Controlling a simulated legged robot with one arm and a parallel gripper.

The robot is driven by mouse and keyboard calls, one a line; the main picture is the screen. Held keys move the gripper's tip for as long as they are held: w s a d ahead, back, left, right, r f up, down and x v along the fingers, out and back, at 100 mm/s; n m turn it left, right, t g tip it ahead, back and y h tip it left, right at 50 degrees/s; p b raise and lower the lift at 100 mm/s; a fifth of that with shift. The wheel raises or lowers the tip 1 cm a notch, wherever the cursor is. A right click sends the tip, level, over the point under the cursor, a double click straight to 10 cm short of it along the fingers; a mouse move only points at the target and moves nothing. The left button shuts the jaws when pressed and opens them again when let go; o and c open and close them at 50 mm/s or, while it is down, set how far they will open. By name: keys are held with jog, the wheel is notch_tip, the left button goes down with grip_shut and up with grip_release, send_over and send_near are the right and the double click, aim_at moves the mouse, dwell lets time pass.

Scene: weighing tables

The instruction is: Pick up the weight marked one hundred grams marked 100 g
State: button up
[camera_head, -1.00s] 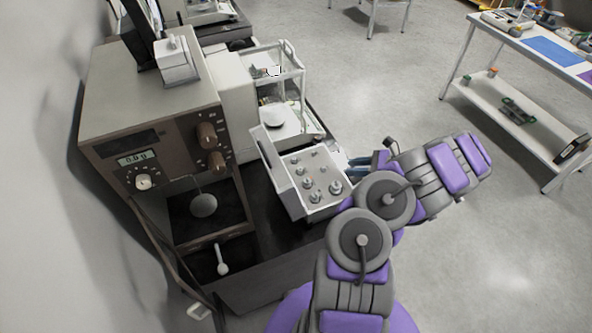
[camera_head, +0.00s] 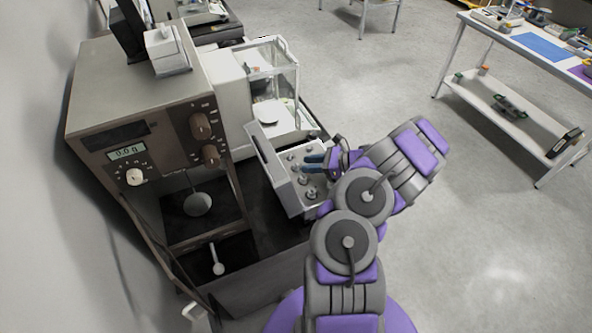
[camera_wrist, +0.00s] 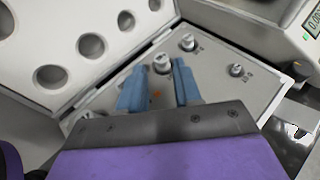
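The weight case (camera_head: 268,160) lies open on the dark bench, with several silver knobbed weights on its light panel. In the wrist view, one weight (camera_wrist: 162,63) stands between the blue fingertips of my gripper (camera_wrist: 159,68). The gripper is open, with a finger on each side of that weight; I cannot tell whether either touches it. Two other weights stand farther off, one (camera_wrist: 188,42) behind and one (camera_wrist: 237,70) to the right. The marks are too small to read, so I cannot tell which weight is 100 g. In the head view my gripper (camera_head: 312,163) is over the case's right side.
The case lid (camera_wrist: 85,45) with round recesses stands up at the left in the wrist view. A brown instrument (camera_head: 150,120) and a glass-sided balance (camera_head: 272,75) flank the case. A white table (camera_head: 530,60) stands at the far right, beyond open floor.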

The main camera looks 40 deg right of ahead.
aim_at(297, 165)
jog(key=x, duration=0.3)
jog(key=shift+w+f+b, duration=0.2)
jog(key=shift+b, duration=0.2)
jog(key=shift+d, duration=0.15)
jog(key=shift+c, duration=0.4)
jog(key=shift+r, duration=0.1)
grip_shut()
